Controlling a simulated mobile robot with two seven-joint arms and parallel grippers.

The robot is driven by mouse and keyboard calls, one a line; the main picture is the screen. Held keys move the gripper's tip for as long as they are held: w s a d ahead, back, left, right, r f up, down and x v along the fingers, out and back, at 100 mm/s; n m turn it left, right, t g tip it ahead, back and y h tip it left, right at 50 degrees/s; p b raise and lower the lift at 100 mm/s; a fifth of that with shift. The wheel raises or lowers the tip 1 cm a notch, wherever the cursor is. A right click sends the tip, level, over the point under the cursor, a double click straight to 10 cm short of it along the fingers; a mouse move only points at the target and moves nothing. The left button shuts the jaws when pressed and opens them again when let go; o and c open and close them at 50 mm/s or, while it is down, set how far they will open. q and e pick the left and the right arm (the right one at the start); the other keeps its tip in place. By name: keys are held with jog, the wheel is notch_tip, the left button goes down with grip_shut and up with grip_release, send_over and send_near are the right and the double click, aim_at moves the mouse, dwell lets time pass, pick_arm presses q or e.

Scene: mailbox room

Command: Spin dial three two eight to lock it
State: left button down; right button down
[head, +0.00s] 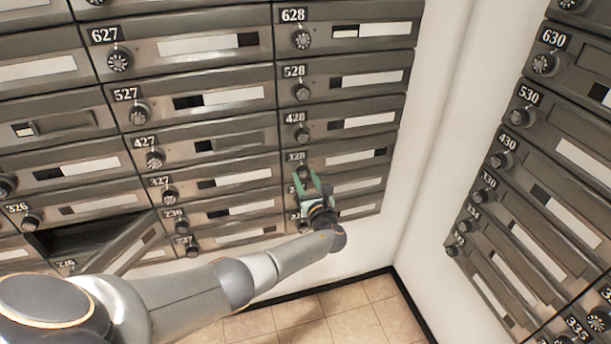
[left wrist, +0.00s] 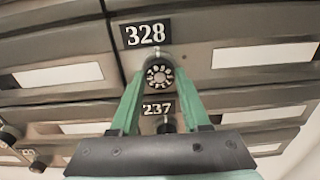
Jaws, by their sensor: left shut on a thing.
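The mailbox numbered 328 (head: 345,161) is in the right column of the left-hand bank in the head view. Its number plate 328 (left wrist: 143,34) reads clearly in the left wrist view. Its round black dial with a light, marked face (left wrist: 159,77) sits just below the plate. My left gripper (head: 305,176) reaches this dial from below, and its green fingers lie one on each side of it. In the left wrist view the left gripper (left wrist: 159,84) is shut on the dial. The 328 door looks flush with its neighbours. My right gripper is in neither view.
A mailbox door (head: 132,243) hangs open at the lower left, near my left arm. Another mailbox bank (head: 535,160) stands on the right wall. The corner wall (head: 437,120) and tiled floor (head: 330,312) are clear.

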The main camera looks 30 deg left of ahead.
pick_arm(q)
jog(key=shift+m, duration=0.6)
jog(key=shift+m+p, duration=0.3)
jog(key=shift+m, duration=0.1)
jog(key=shift+f, duration=0.1)
jog(key=shift+c, duration=1.9)
grip_release()
jog(key=shift+s+d+p, duration=0.3)
jog(key=shift+s+d, duration=0.05)
jog(key=shift+d, duration=0.05)
jog(key=p+v, duration=0.2)
jog(key=v, duration=0.9)
jog(key=shift+s+d, duration=0.2)
